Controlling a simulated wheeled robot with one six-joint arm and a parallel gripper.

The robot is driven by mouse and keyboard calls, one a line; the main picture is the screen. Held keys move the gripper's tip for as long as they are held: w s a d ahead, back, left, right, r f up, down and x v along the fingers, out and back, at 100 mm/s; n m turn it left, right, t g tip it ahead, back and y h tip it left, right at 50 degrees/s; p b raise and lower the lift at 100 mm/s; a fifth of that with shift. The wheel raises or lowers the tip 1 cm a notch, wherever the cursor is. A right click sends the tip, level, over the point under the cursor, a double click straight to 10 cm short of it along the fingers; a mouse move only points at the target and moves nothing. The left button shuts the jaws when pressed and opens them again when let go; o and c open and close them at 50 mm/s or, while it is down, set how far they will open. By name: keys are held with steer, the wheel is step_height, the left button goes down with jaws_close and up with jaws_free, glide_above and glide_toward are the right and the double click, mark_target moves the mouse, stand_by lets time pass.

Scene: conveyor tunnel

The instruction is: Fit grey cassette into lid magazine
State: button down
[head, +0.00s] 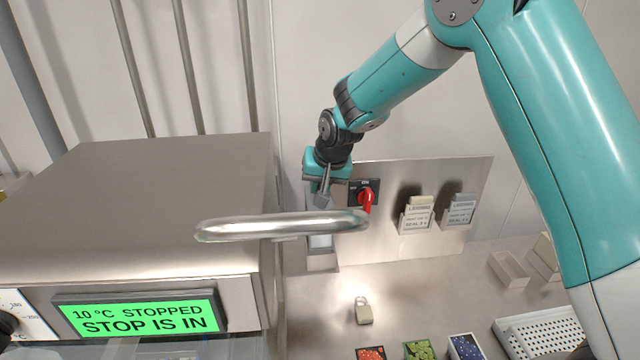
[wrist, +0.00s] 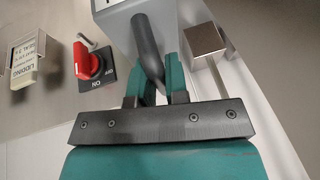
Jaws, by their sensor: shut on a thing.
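My gripper (head: 325,180) is at the back wall, behind the steel hoop bar in the head view. In the wrist view its fingers (wrist: 158,92) are shut on a dark grey round bar (wrist: 148,48) that meets a grey box (wrist: 172,18). A box with a pale front (head: 320,241) shows below my gripper in the head view, partly hidden by the hoop. A grey cassette (head: 463,202) stands in a labelled wall holder on the right. A cream cassette (head: 420,201) stands in the holder beside it. I cannot tell which thing is the lid magazine.
A steel machine (head: 130,190) fills the left, its display (head: 140,311) reading stopped. Its hoop bar (head: 285,226) juts out before my gripper. A red rotary switch (head: 367,198) is close right of my gripper. A padlock (head: 363,310), food packs (head: 420,350) and a perforated tray (head: 540,333) are on the counter.

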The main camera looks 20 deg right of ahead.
steer(key=shift+f+b, duration=2.3)
steer(key=shift+f, duration=0.75)
steer(key=shift+r, duration=0.15)
steer(key=c, duration=1.1)
jaws_free()
steer(key=shift+o, duration=0.2)
steer(key=b+v, duration=0.4)
steer(key=v, duration=1.3)
steer(key=shift+s+d+r, duration=0.1)
steer(key=shift+s+r, duration=0.05)
